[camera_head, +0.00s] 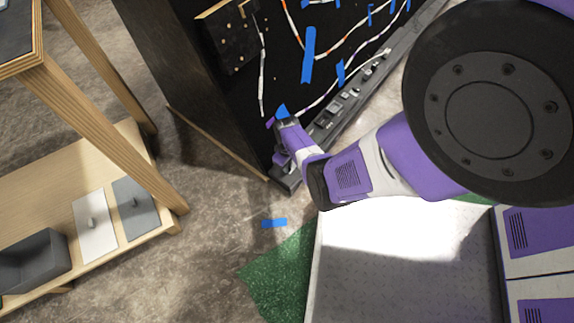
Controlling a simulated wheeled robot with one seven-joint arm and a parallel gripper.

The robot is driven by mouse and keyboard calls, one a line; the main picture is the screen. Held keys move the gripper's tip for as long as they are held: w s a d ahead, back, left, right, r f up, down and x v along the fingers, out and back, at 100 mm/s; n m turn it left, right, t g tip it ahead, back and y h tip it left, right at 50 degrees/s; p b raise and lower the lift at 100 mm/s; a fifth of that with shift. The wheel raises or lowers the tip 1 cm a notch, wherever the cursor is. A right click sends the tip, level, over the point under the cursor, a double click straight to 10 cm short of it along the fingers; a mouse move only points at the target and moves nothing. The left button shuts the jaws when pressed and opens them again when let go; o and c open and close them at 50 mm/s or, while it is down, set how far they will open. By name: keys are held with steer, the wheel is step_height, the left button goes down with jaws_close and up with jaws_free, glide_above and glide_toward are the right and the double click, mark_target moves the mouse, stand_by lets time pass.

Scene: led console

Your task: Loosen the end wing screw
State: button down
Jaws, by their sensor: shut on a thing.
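My gripper (276,138) reaches from the right to the near end of a long black bar (291,176) with switches and sockets, at the foot of the black console panel (235,105). Its jaws are shut at this end of the bar. The end wing screw is hidden by the jaws and cannot be made out by itself; from the place, it is what they are shut on. How far it is turned cannot be seen.
White and orange cables and blue tape pieces (309,54) are on the panel. A wooden shelf unit (150,200) with a dark grey bin (32,262) stands at left. Blue tape (274,222) and a green mat (282,272) lie on the floor. Bare floor separates shelf and console.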

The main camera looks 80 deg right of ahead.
steer(key=shift+s+f, duration=0.1)
steer(key=c, duration=1.5)
jaws_free()
steer(key=shift+o, duration=0.2)
step_height(320, 180, up, 8)
steer(key=p, duration=0.5)
steer(key=shift+f, duration=0.1)
